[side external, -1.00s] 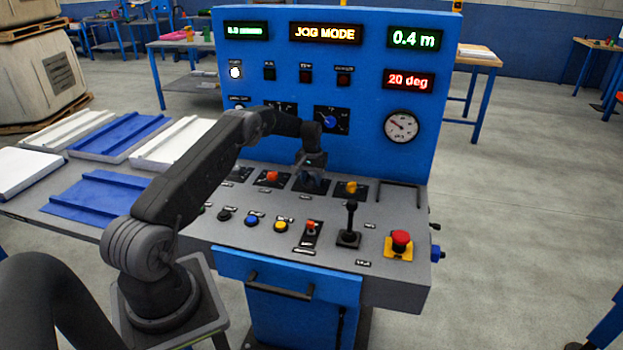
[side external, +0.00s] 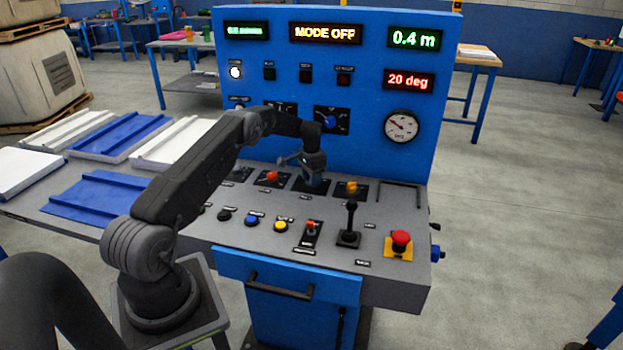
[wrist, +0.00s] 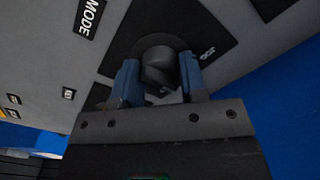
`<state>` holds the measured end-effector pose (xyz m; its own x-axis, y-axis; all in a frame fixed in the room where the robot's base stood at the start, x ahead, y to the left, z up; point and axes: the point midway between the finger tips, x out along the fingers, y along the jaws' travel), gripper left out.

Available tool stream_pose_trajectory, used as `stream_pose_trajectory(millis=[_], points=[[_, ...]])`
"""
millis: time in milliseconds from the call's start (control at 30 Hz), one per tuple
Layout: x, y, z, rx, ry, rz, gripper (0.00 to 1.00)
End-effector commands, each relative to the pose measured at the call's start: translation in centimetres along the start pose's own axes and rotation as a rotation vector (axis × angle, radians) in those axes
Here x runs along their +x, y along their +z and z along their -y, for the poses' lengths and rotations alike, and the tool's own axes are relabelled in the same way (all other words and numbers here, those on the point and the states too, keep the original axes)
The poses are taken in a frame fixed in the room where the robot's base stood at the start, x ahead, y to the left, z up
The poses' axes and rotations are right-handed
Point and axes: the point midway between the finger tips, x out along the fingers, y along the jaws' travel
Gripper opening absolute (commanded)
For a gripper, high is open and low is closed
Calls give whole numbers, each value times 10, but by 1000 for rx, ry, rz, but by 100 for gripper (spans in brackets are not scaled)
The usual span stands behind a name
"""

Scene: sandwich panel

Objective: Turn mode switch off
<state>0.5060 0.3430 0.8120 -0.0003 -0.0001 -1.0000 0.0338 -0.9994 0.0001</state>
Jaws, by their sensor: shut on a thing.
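The mode switch knob (wrist: 158,64) is dark and round, on a black plate, in the wrist view. A MODE label (wrist: 90,17) lies to its left. My gripper (wrist: 158,76) has its two blue fingers on either side of the knob, shut on it. In the side view my gripper (side external: 312,178) is down at the sloping panel and hides the knob. The middle display (side external: 325,33) reads MODE OFF in yellow letters.
An orange-red knob (side external: 271,176) and a yellow-orange knob (side external: 352,187) flank my gripper. A black joystick (side external: 350,222) and a red emergency button (side external: 401,238) stand nearer the front. The blue upright panel (side external: 360,70) rises close behind.

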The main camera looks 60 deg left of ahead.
Motion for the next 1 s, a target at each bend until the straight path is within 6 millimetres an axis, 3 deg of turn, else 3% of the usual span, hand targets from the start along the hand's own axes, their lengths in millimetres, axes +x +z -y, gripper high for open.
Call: stream_pose_trajectory(millis=[567, 600, 833, 1000], points=[[-1, 0, 0, 34, 0, 0, 15], [-1, 0, 0, 34, 0, 0, 42], [0, 0, 0, 34, 0, 0, 64], [0, 0, 0, 34, 0, 0, 64]])
